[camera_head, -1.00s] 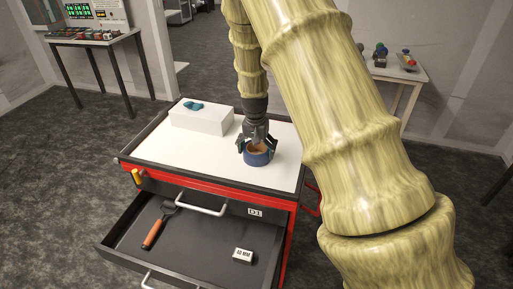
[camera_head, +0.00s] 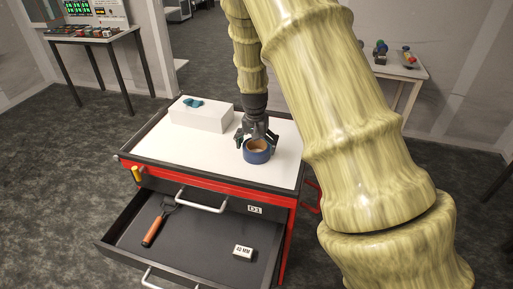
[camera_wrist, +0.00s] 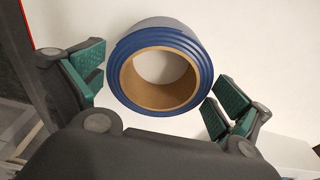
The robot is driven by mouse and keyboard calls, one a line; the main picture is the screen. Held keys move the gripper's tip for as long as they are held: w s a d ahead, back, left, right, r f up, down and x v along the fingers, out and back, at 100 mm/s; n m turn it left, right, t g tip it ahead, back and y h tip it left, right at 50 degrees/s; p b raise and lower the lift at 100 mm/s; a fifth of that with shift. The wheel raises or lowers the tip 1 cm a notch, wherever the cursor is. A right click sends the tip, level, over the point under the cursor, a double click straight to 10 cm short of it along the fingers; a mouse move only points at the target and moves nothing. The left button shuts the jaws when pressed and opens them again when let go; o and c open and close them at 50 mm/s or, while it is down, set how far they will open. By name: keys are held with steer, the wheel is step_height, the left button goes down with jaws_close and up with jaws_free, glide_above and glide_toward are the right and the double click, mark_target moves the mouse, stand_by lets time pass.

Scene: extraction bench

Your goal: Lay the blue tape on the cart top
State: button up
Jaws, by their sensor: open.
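The blue tape (camera_head: 257,155) is a roll with a brown cardboard core. It rests on the white cart top (camera_head: 283,135), near the front right. In the wrist view the roll (camera_wrist: 160,29) lies between the two finger pads, with a gap showing on both sides. My gripper (camera_head: 257,141) is just above and behind the roll in the head view. In the wrist view my gripper (camera_wrist: 155,92) is open, its green pads spread around the tape and apart from it.
A white box (camera_head: 201,116) with a teal item (camera_head: 193,102) on it stands at the back left of the cart top. The open drawer (camera_head: 195,235) below holds an orange-handled tool (camera_head: 155,226) and a small labelled block (camera_head: 242,252). The cart top is clear left of the tape.

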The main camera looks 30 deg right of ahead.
step_height(320, 180, up, 11)
steer(key=s+a+b, duration=0.1)
steer(key=b, duration=0.1)
steer(key=shift+r, duration=0.2)
stand_by(1.4)
